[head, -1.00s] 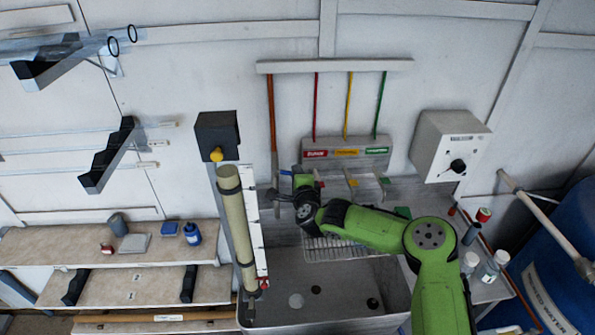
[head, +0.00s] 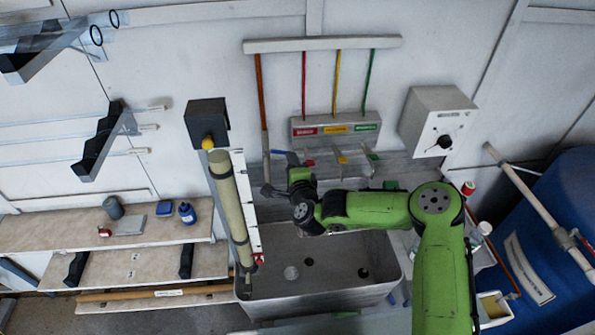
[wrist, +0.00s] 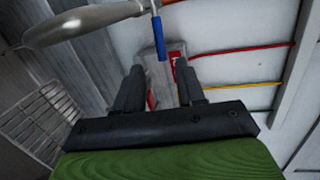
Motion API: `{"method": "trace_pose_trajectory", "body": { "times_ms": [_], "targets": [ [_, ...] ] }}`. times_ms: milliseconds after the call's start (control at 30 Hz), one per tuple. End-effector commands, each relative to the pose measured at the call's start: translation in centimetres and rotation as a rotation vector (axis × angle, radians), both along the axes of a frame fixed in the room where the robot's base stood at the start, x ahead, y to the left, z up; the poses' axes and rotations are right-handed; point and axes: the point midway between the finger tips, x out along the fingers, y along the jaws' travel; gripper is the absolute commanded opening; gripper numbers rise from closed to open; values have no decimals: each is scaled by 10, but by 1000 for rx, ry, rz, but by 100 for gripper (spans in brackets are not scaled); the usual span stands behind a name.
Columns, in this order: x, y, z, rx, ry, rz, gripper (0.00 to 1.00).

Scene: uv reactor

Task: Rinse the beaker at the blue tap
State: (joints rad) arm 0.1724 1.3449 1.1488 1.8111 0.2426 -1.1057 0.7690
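The blue tap handle (wrist: 161,36) shows in the wrist view beyond my fingertips, under a thick grey metal spout (wrist: 85,24). The handle also shows small in the head view (head: 278,152), at the back left of the sink (head: 330,307). My gripper (wrist: 160,68) has its two dark fingers apart with nothing visible between them. In the head view my gripper (head: 270,190) is above the sink's back left, just below the blue handle.
A tall beige cylinder (head: 231,205) stands at the sink's left edge. A wire rack (wrist: 38,122) shows in the wrist view. Red, yellow and green labels mark a panel (head: 335,129) behind the sink. A blue barrel (head: 560,205) stands at right; shelves (head: 60,230) hold small things at left.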

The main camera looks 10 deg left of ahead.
Motion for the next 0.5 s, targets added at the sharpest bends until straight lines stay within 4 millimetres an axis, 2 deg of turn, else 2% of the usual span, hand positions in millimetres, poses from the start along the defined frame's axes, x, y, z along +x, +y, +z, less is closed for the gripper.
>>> {"method": "trace_pose_trajectory", "body": {
  "times_ms": [33,200,267,500],
  "targets": [
    [-14,-5,14,-4,3,4,39],
    [-49,-20,11,5,13,0,39],
    [-58,-24,14,9,8,-1,39],
    [-78,-22,13,7,15,19,39]
  ]
}}
